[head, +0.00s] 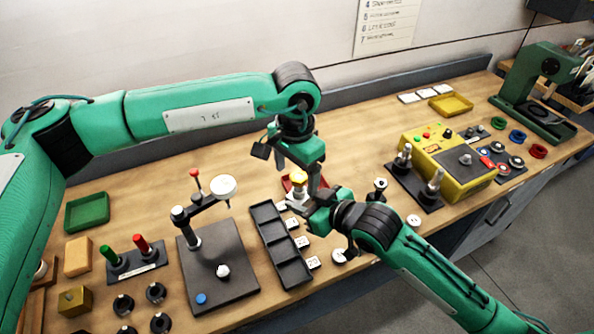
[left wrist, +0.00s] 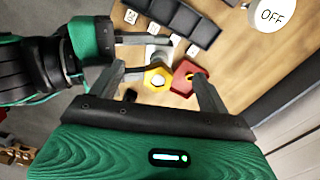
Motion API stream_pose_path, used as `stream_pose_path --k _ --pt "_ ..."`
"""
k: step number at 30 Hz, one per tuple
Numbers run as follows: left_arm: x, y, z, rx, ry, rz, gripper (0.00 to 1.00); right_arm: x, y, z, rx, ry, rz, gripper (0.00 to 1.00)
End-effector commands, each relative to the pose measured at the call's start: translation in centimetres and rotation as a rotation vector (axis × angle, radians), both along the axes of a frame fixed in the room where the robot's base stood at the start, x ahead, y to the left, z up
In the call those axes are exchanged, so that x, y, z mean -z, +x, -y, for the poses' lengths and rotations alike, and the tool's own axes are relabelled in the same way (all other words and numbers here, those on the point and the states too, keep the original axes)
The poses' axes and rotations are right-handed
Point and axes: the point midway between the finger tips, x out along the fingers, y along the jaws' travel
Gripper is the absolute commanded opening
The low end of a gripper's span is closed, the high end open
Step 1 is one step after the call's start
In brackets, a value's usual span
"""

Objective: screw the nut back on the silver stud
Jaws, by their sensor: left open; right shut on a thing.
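The yellow hexagonal nut (head: 299,176) is at the middle of the bench. In the left wrist view the nut (left wrist: 157,80) has a pale round centre, apparently the tip of the silver stud (left wrist: 159,79). How far the nut is threaded cannot be seen. My left gripper (head: 298,170) points down over the nut, open, with its fingers (left wrist: 160,90) on either side and apart from it. My right gripper (head: 301,203) comes from the front right and is shut on a pale silver piece just below the nut, probably the stud's body; its fingers mostly hide it.
A red tray (left wrist: 187,77) lies close beside the nut. A black compartment tray (head: 280,245) with white labels is to the left, beside a dark plate (head: 218,275) with a post and arm. A yellow control box (head: 448,165) stands to the right.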

Motion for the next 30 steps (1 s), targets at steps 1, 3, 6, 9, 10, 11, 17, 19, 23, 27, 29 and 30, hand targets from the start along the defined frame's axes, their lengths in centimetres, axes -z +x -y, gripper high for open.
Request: stream_pose_path --k 1,3,6,9,10,11,17,19,23,27,29,30 --pt "-0.05 -0.44 0.49 0.01 -0.009 -0.005 0.91 -0.19 0.0 -0.19 -0.003 0.004 0.003 0.0" --pt "-0.06 -0.47 0.53 0.01 -0.011 -0.006 0.91 -0.18 -0.02 -0.22 -0.004 0.004 0.003 0.0" --pt "-0.07 -0.49 0.59 0.006 -0.011 -0.006 0.91 -0.19 -0.03 -0.25 -0.004 0.004 0.003 0.0" --pt "-0.08 -0.51 0.64 -0.044 -0.013 -0.006 0.91 -0.19 -0.06 -0.3 -0.005 0.005 0.002 0.0" --pt "-0.08 -0.52 0.66 -0.072 -0.014 -0.006 0.91 -0.19 -0.07 -0.31 -0.006 0.006 0.003 0.0" --pt "-0.09 -0.51 0.68 -0.103 -0.015 -0.006 0.91 -0.19 -0.1 -0.34 -0.006 0.006 0.003 0.0" --pt "-0.13 -0.46 0.71 -0.323 -0.018 -0.005 0.91 -0.23 -0.23 -0.51 -0.011 0.007 0.003 0.0" --pt "-0.14 -0.45 0.72 -0.398 -0.017 -0.005 0.91 -0.24 -0.25 -0.53 -0.011 0.007 0.003 0.0" --pt "-0.15 -0.43 0.72 -0.521 -0.018 -0.005 0.91 -0.23 -0.27 -0.55 -0.011 0.007 0.003 0.0" --pt "-0.16 -0.41 0.7 -0.587 -0.019 -0.004 0.91 -0.22 -0.28 -0.55 -0.011 0.007 0.003 0.0" --pt "-0.16 -0.39 0.69 -0.593 -0.019 -0.004 0.91 -0.21 -0.27 -0.54 -0.011 0.007 0.003 0.0" --pt "-0.16 -0.39 0.69 -0.594 -0.019 -0.004 0.91 -0.21 -0.26 -0.53 -0.011 0.007 0.003 0.0"
